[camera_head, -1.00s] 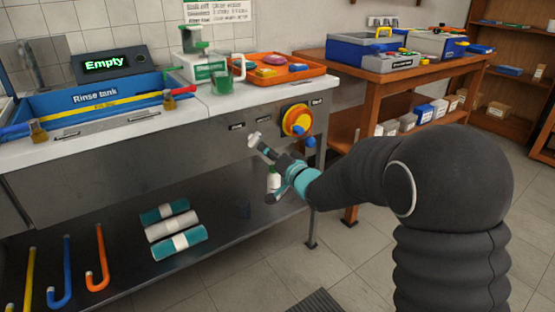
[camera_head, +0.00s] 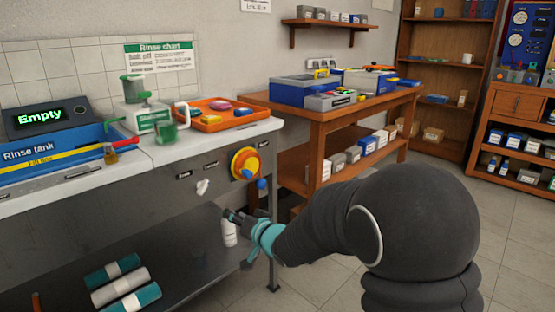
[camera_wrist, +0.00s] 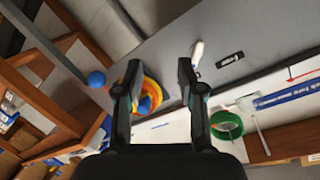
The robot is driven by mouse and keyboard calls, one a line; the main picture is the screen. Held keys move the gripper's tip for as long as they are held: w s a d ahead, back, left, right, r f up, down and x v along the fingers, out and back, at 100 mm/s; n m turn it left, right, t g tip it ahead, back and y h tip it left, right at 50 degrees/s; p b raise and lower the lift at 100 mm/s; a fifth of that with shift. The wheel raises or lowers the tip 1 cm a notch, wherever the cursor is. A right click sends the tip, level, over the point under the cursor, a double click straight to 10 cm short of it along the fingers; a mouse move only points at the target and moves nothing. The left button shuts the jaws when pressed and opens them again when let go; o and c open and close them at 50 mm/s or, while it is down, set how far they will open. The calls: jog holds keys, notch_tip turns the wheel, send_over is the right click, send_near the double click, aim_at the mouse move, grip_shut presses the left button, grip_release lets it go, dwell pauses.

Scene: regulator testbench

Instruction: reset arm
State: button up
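My gripper (camera_head: 240,238) is in front of the grey bench front, below the yellow and red dial (camera_head: 245,163). In the wrist view the two fingers of my gripper (camera_wrist: 156,75) stand apart with nothing between them. The dial (camera_wrist: 150,95) shows behind and between the fingers there. A small white handle (camera_head: 202,187) sits on the bench front left of the dial; it also shows in the wrist view (camera_wrist: 197,53), right of the fingers. A white bottle (camera_head: 229,233) shows just behind my gripper; I cannot tell if they touch.
The bench top holds a blue rinse tank (camera_head: 55,158), a green and white station (camera_head: 146,118) and an orange tray (camera_head: 215,117). Rolled towels (camera_head: 120,284) lie on the lower shelf. A wooden table (camera_head: 325,118) stands right of the bench. Floor at the right is clear.

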jog(key=d+f+g+h, duration=0.1)
jog(key=d+f+h, duration=0.35)
jog(key=f, duration=0.25)
jog(key=s+d+g+h, duration=0.3)
jog(key=s+d+h, duration=0.2)
jog(key=s+d, duration=0.6)
jog(key=s+d+r+m+g, duration=0.1)
jog(key=s+d+r, duration=0.4)
jog(key=s+d, duration=0.3)
jog(key=s+d+r+m+h, duration=0.1)
jog(key=s+d+r, duration=0.5)
jog(key=s, duration=0.9)
jog(key=d, duration=0.3)
jog(key=shift+g, duration=0.4)
jog(key=shift+h, duration=0.25)
